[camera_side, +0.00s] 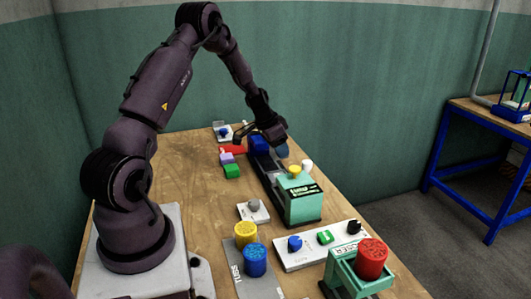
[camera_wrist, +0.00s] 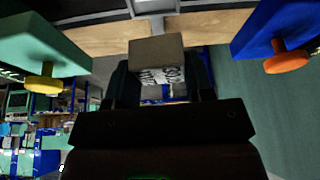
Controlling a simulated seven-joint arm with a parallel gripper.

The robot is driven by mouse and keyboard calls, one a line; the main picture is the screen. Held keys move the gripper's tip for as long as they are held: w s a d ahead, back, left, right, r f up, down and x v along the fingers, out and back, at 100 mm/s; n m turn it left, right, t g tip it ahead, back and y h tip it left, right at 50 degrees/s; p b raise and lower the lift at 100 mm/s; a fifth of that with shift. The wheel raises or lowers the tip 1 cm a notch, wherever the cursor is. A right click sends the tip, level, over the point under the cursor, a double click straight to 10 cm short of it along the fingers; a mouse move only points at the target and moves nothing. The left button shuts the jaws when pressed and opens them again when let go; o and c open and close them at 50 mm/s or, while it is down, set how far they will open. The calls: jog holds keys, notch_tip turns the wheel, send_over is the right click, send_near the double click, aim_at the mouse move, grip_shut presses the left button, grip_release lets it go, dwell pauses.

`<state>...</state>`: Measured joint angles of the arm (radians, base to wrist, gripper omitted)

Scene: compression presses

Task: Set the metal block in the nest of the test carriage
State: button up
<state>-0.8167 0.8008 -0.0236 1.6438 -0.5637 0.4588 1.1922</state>
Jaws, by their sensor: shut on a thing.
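My gripper (camera_wrist: 160,78) is shut on the grey metal block (camera_wrist: 156,50), which sits between the two dark fingers in the wrist view. The block has dark lettering on its lower face. In the side view my gripper (camera_side: 262,136) is over the far part of the bench, by the blue press body (camera_side: 258,144); the block cannot be made out there. A dark rail (camera_side: 265,164) runs between the blue body and the green press (camera_side: 298,200). A grey frame (camera_wrist: 155,6) shows beyond the block in the wrist view. I cannot tell the carriage nest apart.
Red, purple and green blocks (camera_side: 231,171) lie left of the rail. Nearer are a yellow cylinder (camera_side: 245,233), a blue cylinder (camera_side: 255,261), a white button panel (camera_side: 318,245) and a red cylinder (camera_side: 372,257) on a green stand. Bare bench (camera_side: 185,175) lies at left.

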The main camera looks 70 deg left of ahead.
jog(key=shift+d+m, duration=0.1)
jog(key=shift+m, duration=0.4)
jog(key=shift+f, duration=2.95)
jog(key=shift+f, duration=0.75)
jog(key=o, duration=1.1)
jog(key=shift+c, duration=0.2)
jog(key=shift+s, duration=0.1)
